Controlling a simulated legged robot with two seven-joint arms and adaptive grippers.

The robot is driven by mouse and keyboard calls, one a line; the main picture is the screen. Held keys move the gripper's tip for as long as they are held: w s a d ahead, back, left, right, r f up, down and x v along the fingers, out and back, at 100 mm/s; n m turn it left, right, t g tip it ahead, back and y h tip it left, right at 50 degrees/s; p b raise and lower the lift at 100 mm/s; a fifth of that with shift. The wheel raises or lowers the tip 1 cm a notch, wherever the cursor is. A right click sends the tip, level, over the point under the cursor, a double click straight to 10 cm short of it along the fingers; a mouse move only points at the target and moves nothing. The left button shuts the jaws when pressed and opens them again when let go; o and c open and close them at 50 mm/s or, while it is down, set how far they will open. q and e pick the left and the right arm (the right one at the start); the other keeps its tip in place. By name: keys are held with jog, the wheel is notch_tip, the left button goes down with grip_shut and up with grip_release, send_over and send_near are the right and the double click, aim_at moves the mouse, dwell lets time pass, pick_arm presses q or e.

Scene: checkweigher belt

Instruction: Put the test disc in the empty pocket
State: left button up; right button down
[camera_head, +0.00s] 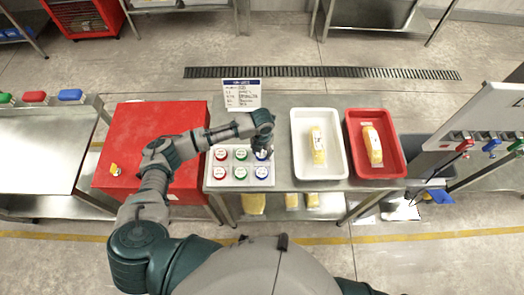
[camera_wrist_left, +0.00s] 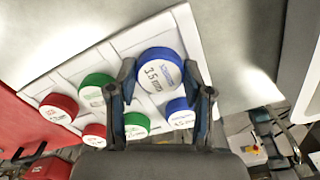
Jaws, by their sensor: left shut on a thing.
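A white holder (camera_head: 209,181) with two rows of red, green and blue discs stands on the steel table. My left gripper (camera_head: 264,149) is at its far right corner, pointing down. In the left wrist view, the left gripper's fingers (camera_wrist_left: 160,70) are shut on a blue disc (camera_wrist_left: 152,78) with a white label reading 3.5. This disc is at the back right pocket; I cannot tell whether it is seated or slightly above. The front blue disc (camera_wrist_left: 180,114), a green disc (camera_wrist_left: 97,88) and a red disc (camera_wrist_left: 58,109) are in the holder. My right gripper is not in view.
A small sign (camera_head: 242,93) stands behind the holder. A white tray (camera_head: 300,172) and a red tray (camera_head: 392,168), each with a yellow pack, stand to the right. A red cabinet (camera_head: 140,125) is at the left, under my left arm.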

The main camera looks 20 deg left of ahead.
aim_at(262, 153)
pick_arm(q)
jog(key=o, duration=1.2)
jog(key=shift+a, duration=0.1)
notch_tip(262, 153, up, 12)
jog(key=shift+r, duration=0.1)
